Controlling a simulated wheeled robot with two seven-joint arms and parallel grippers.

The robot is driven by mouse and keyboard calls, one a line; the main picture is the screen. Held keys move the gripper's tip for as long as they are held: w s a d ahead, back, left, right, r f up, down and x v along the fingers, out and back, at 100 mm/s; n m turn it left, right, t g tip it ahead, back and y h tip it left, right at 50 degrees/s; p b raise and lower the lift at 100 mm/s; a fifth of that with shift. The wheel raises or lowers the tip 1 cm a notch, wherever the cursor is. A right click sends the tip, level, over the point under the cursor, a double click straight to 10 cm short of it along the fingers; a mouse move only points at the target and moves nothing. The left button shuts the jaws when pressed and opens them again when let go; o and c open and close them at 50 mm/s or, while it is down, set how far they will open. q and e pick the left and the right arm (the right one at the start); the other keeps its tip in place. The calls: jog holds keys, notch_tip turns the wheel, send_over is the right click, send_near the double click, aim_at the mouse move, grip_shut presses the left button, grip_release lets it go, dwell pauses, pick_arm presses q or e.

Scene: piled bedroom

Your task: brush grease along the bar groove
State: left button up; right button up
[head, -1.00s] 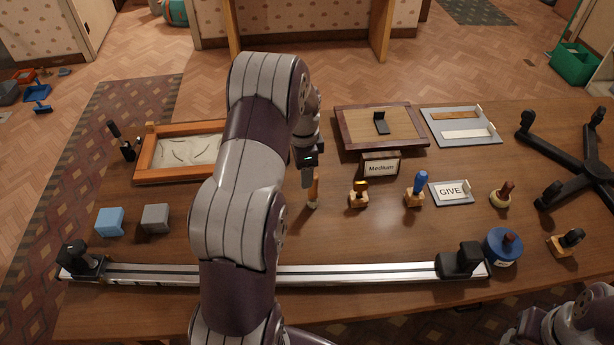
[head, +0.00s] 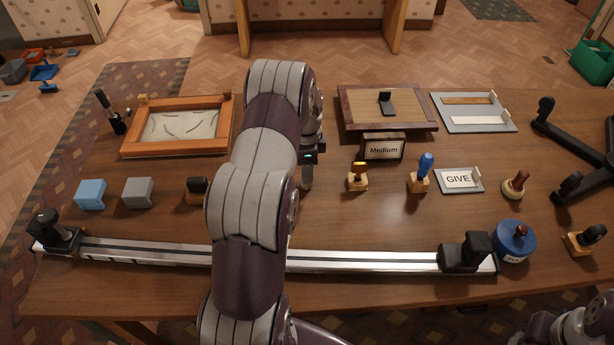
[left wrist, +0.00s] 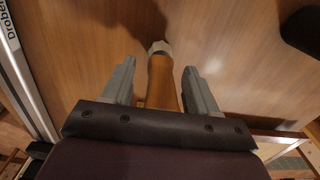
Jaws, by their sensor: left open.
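The long silver bar (head: 350,261) lies along the table's front with a dark groove line and a black block at each end. It also shows at the left edge of the left wrist view (left wrist: 22,80). A brush with an orange-brown wooden handle (left wrist: 160,82) and pale tip lies between the fingers of my left gripper (left wrist: 160,70), which is open around it. In the head view the left gripper (head: 307,176) is over the table's middle and the brush is hidden. A round blue tub (head: 514,243) with a brown knob sits by the bar's right end.
Blue (head: 90,194) and grey (head: 138,193) blocks and a dark stamp (head: 196,190) stand behind the bar at left. Stamps (head: 419,176), a GIVE sign (head: 459,179) and a Medium sign (head: 383,148) stand at right. A sand tray (head: 135,147) and a board (head: 348,108) lie farther back.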

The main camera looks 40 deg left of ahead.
pick_arm(q)
jog(key=shift+f, duration=0.1)
grip_shut()
notch_tip(320, 180, up, 7)
jog(key=p, duration=0.6)
dwell(0.4)
